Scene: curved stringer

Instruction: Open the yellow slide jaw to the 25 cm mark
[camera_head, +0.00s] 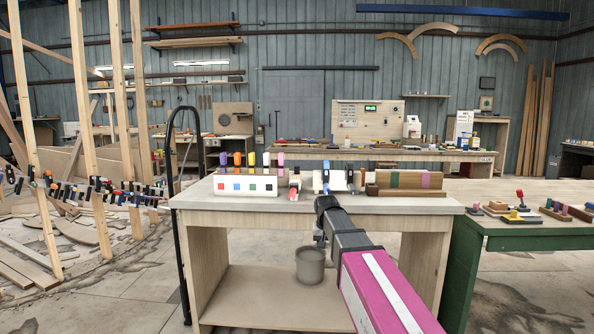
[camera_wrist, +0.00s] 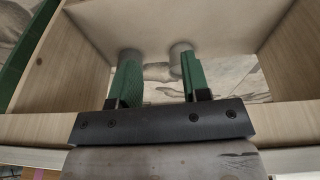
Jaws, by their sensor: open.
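No jaw with a readable 25 cm mark can be made out. Small yellow pieces show in the head view: one yellow part (camera_head: 514,214) on the green bench at the right, and one yellow handle (camera_head: 266,158) among coloured handles at the back of the wooden bench. I cannot tell whether either is the yellow slide jaw. My gripper shows in the wrist view (camera_wrist: 158,78) with two green fingers apart and nothing between them. In the head view my arm reaches to the front edge of the wooden bench, and the fingers are too small to make out.
The wooden bench (camera_head: 300,205) holds a white block with coloured squares (camera_head: 245,186) and a wooden rack (camera_head: 410,192). A grey bucket (camera_head: 310,264) stands below. The green bench (camera_head: 500,230) is close on the right. Timber posts (camera_head: 90,130) and clamps stand left.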

